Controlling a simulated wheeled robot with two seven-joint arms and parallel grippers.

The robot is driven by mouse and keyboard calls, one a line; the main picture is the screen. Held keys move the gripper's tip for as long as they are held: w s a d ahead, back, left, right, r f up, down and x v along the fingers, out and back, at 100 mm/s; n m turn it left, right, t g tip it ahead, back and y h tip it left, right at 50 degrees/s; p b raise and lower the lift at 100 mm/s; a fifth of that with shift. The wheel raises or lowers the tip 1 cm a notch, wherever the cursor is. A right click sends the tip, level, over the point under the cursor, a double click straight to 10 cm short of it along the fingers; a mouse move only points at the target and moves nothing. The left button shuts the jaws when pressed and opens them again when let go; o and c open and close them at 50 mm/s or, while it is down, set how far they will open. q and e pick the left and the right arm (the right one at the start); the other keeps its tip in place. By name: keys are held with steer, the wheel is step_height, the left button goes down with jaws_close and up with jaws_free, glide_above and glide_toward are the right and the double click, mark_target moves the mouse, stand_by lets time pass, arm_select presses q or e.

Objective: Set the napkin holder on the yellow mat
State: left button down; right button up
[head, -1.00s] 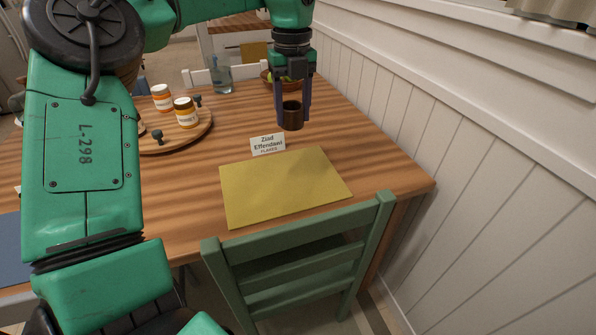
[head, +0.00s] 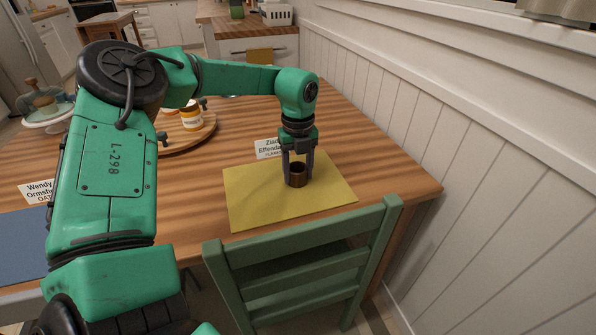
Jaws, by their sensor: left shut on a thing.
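The napkin holder (head: 297,178) is a small dark brown cylinder, open at the top. It is over the back right part of the yellow mat (head: 255,205), upright. My left gripper (head: 297,172) comes down from above and is shut on the napkin holder, with one finger on each side. The holder's base looks to be on or just above the mat; I cannot tell which. My right gripper does not show.
A white name card (head: 267,148) stands just behind the mat, close to my left gripper. A round wooden board (head: 190,140) with jars is at the back left. A green chair (head: 310,262) stands at the near edge. A blue mat (head: 18,245) lies far left.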

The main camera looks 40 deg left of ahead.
arm_select(q)
steer(key=shift+c, duration=1.1)
jaws_free()
steer(key=shift+f, duration=0.1)
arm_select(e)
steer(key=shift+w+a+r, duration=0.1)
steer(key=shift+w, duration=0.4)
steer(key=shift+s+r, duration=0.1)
arm_select(q)
steer(key=shift+w+r, duration=0.1)
steer(key=shift+r, duration=0.45)
step_height(320, 180, up, 11)
steer(key=p, duration=0.1)
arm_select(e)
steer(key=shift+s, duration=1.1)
